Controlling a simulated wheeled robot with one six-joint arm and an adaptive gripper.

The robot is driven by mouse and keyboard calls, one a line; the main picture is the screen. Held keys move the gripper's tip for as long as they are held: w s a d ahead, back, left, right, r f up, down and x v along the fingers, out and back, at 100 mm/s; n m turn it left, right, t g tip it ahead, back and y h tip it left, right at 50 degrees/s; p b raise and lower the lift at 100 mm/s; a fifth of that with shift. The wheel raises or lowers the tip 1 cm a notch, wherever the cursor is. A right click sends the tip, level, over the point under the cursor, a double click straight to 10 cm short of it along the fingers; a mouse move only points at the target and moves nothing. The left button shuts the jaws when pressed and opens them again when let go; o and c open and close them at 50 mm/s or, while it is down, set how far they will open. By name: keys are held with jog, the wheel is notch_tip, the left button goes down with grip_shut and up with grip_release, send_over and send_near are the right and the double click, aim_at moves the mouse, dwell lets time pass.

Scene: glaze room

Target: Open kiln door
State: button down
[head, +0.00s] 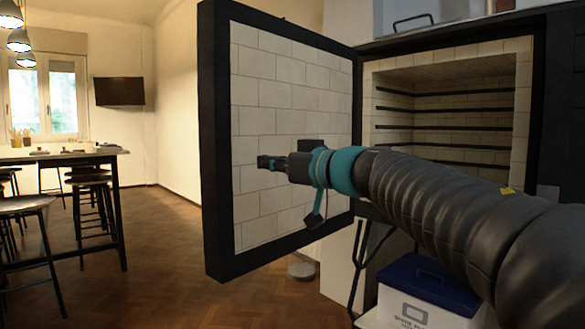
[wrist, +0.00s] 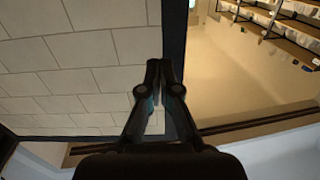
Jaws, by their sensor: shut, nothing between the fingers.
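The kiln door (head: 285,100) stands wide open to the left of the kiln, with its pale brick-lined inner face toward me and a dark frame around it. The kiln chamber (head: 450,75) is exposed, lined with pale brick and crossed by several dark horizontal bars. My gripper (head: 264,162) is shut and empty, in front of the door's inner face. In the wrist view my gripper (wrist: 166,64) points along the brick face of the door (wrist: 80,65), close to its dark edge. I cannot tell whether the fingers touch the door. The door's outer side is hidden.
A blue-lidded white box (head: 425,295) sits below the kiln. A high table (head: 60,157) with several stools (head: 25,205) stands at the left. The wooden floor (head: 165,235) between the table and the door is clear. Shelves (wrist: 285,25) show in the wrist view.

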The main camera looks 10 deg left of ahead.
aim_at(233, 159)
jog(key=x, duration=0.7)
jog(key=shift+w+a+b, duration=0.15)
jog(key=shift+b, duration=0.25)
